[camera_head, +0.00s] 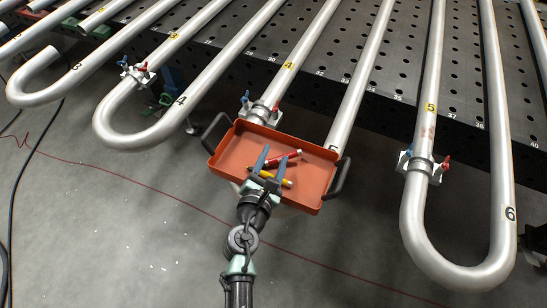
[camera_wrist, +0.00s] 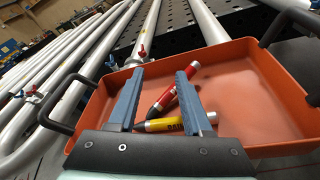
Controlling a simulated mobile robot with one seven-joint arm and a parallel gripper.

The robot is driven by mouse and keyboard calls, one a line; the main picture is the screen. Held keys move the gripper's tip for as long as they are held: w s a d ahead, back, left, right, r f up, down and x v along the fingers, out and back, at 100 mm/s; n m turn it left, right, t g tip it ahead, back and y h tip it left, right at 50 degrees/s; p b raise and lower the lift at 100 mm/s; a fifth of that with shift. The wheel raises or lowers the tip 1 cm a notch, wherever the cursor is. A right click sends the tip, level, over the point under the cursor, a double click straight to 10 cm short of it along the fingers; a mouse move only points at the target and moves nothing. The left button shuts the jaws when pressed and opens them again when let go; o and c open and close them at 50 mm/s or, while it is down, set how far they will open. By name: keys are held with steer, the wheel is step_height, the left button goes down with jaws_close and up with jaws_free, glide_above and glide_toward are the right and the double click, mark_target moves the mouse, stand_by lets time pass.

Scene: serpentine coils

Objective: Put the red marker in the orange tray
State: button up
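The orange tray (camera_head: 228,157) has two black side handles and also fills the middle of the wrist view (camera_wrist: 255,50). The red marker (camera_head: 290,156) lies inside the tray. In the wrist view the red marker (camera_wrist: 190,71) slants behind my right finger, which hides part of it. A yellow marker (camera_head: 267,176) lies close to it, and it also shows in the wrist view (camera_wrist: 165,124). My gripper (camera_head: 274,154) is over the tray with its two blue-grey fingers spread apart. In the wrist view my gripper (camera_wrist: 159,74) has nothing clamped between its fingertips.
Silver serpentine pipes (camera_head: 433,75) run across a dark perforated table (camera_head: 320,95). Valves with red and blue handles (camera_head: 262,110) sit on the pipes, one just behind the tray. Another pipe bend (camera_head: 455,275) is at the right. Bare grey floor with thin cables lies in front.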

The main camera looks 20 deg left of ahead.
steer(key=shift+r, duration=0.25)
steer(key=v, duration=1.2)
steer(key=shift+b, duration=0.4)
steer(key=w+d+r+m+t+h, duration=0.15)
steer(key=w+r+m, duration=0.35)
steer(key=r, duration=0.5)
steer(key=w+d+r+m+t, duration=0.2)
steer(key=w+d+r+m, duration=0.1)
steer(key=r+m, duration=0.55)
steer(key=w+d+r+m+t+h, duration=0.15)
steer(key=w+r+m, duration=0.3)
steer(key=r, duration=0.65)
steer(key=s+d+r+m+t, duration=0.2)
steer(key=s+r+m, duration=0.2)
steer(key=r, duration=0.5)
steer(key=s+d+r+m+t+y, duration=0.1)
steer(key=r+m, duration=0.4)
steer(key=r, duration=0.5)
steer(key=s+d+r+m+t, duration=0.4)
steer(key=s+d+r+m, duration=0.1)
steer(key=r, duration=0.5)
steer(key=shift+s, duration=0.8)
